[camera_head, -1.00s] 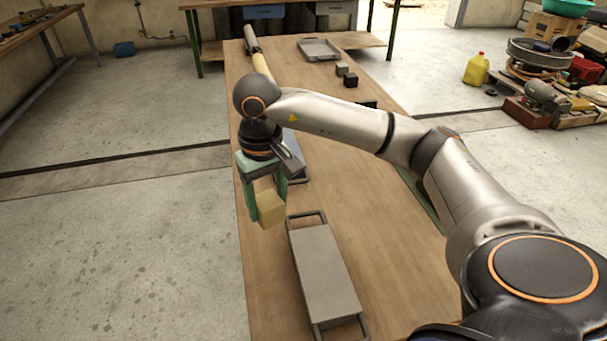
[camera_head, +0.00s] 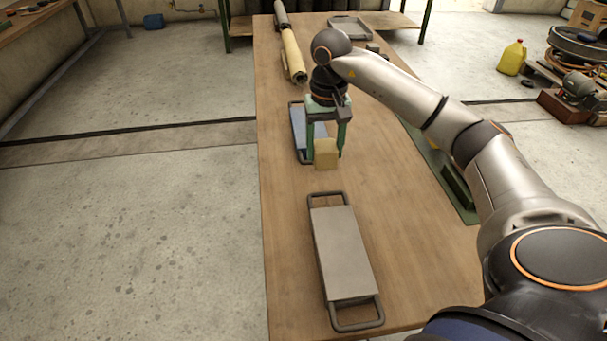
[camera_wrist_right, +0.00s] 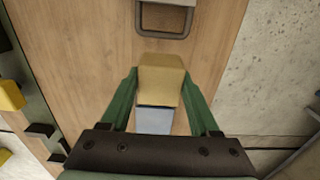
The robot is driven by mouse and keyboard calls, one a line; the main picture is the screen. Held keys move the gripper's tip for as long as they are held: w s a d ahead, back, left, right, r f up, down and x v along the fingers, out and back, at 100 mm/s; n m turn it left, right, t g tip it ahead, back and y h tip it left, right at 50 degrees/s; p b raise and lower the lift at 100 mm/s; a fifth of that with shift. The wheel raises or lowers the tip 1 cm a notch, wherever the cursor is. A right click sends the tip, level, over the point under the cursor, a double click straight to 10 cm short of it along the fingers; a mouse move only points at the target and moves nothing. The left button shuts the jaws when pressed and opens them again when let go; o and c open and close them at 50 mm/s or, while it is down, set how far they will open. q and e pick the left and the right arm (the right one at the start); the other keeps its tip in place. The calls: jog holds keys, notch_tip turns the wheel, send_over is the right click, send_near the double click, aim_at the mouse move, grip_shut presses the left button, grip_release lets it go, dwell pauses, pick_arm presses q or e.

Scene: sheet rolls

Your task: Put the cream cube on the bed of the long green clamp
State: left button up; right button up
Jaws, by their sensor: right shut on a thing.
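The cream cube (camera_head: 325,155) is held between the green fingers of my right gripper (camera_head: 326,148), above the table. In the right wrist view the cube (camera_wrist_right: 160,85) sits between the two fingertips (camera_wrist_right: 160,88). A long green base (camera_head: 468,213) with a dark green block (camera_head: 457,186) and a yellow part lies along the table's right side, partly hidden by my right arm; it looks like the long green clamp. It also shows at the left of the wrist view (camera_wrist_right: 34,100). The gripper is left of it. My left gripper is not in view.
A grey plate with end handles (camera_head: 342,255) lies on the near table. A blue-topped one (camera_head: 301,128) lies beside and behind my gripper. Long rolls (camera_head: 293,55), a grey tray (camera_head: 350,27) and small dark blocks stand farther back. The table between the grey plate and green base is bare.

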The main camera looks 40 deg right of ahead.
jog(key=w+a+f, duration=0.1)
jog(key=f, duration=0.1)
jog(key=w+a+f, duration=0.1)
jog(key=f, duration=0.1)
jog(key=w+a+f, duration=0.1)
jog(key=a, duration=0.1)
jog(key=shift+f, duration=2)
jog(key=shift+b, duration=0.3)
jog(key=shift+f, duration=0.15)
jog(key=o, duration=1.5)
jog(key=shift+c, duration=0.2)
